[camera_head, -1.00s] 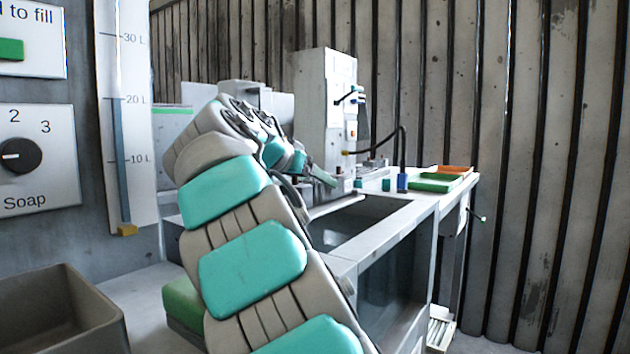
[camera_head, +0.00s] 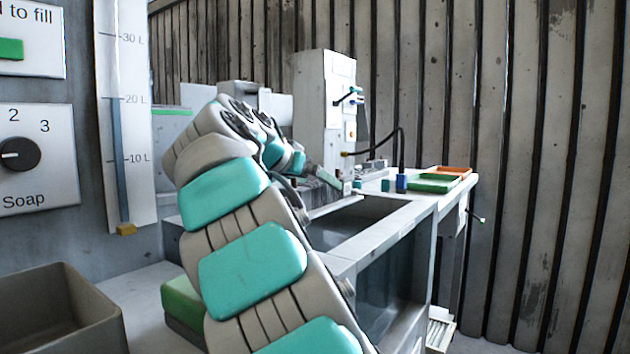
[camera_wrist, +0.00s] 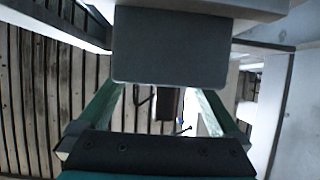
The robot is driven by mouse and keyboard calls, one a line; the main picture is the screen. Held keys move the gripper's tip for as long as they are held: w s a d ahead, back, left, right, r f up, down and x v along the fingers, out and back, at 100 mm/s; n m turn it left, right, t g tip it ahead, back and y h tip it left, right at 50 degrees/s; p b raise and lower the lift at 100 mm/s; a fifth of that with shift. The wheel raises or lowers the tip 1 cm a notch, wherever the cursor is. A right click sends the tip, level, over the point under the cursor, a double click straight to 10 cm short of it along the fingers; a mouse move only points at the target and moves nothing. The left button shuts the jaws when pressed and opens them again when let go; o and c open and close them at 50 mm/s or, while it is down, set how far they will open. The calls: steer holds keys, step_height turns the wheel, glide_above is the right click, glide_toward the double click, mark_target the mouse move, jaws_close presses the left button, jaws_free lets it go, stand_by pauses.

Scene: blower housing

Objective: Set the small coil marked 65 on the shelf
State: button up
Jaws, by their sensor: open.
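My gripper (camera_head: 342,183) is at the far side of the open basin in the head view, low beside the tall white machine. In the wrist view its two green fingers (camera_wrist: 165,98) stand apart, one on each side, and it is open. A dark grey block (camera_wrist: 170,48) with rounded lower corners fills the top middle of the wrist view, at the far ends of the fingers. I cannot tell whether it touches them or what it is. No mark 65 is legible, so I cannot pick out the small coil. The shelf cannot be made out for certain.
The white machine (camera_head: 327,95) has levers and a black cable. A blue block (camera_head: 402,183), a green tray (camera_head: 432,187) and an orange tray (camera_head: 452,170) are on the counter right of my gripper. The open basin (camera_head: 365,222) lies in front. A grey bin (camera_head: 70,310) is at lower left.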

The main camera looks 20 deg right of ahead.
steer(key=shift+w+f, duration=0.1)
steer(key=shift+f, duration=0.05)
step_height(320, 180, up, 4)
steer(key=p, duration=0.5)
